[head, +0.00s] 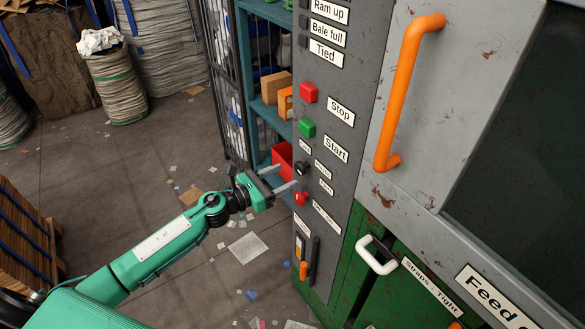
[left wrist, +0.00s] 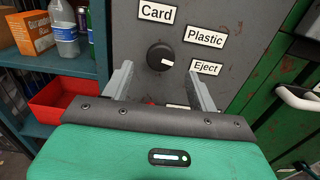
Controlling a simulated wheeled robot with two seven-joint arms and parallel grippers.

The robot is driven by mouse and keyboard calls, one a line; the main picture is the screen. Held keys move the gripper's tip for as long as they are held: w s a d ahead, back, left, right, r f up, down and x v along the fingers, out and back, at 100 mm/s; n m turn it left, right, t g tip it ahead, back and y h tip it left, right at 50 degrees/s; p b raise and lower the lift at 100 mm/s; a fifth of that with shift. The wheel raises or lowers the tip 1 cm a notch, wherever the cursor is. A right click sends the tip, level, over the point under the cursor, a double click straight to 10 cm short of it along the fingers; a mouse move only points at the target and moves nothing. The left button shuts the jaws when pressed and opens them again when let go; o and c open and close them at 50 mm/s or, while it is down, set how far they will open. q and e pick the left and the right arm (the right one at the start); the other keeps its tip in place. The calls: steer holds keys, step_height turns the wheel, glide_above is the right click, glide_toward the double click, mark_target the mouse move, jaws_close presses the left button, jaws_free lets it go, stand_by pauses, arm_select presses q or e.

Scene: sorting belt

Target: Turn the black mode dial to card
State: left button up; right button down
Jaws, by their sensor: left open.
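The black mode dial (head: 301,167) sits on the grey control panel, below the Stop and Start buttons. In the left wrist view the dial (left wrist: 158,56) is round, with a white mark on its lower right side that points toward the Eject label (left wrist: 206,68). The Card label (left wrist: 157,12) is above the dial and the Plastic label (left wrist: 204,37) is to its upper right. My left gripper (head: 284,177) is open and empty, its fingers reaching toward the panel on either side of the dial in the wrist view. Contact cannot be seen. My right gripper is not in view.
A red knob (head: 300,198) is just below the dial. The red Stop button (head: 308,92) and green Start button (head: 307,128) are above. A shelf with a red bin (left wrist: 62,98) is left of the panel. A white handle (head: 376,256) sticks out at lower right.

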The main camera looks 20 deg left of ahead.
mark_target(298, 170)
arm_select(q)
steer(key=shift+p+x, duration=0.4)
steer(key=shift+x, duration=1.65)
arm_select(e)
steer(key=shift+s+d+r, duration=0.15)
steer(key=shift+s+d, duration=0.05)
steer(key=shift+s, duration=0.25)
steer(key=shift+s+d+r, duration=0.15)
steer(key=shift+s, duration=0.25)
arm_select(q)
steer(key=shift+c, duration=0.2)
steer(key=c, duration=0.9)
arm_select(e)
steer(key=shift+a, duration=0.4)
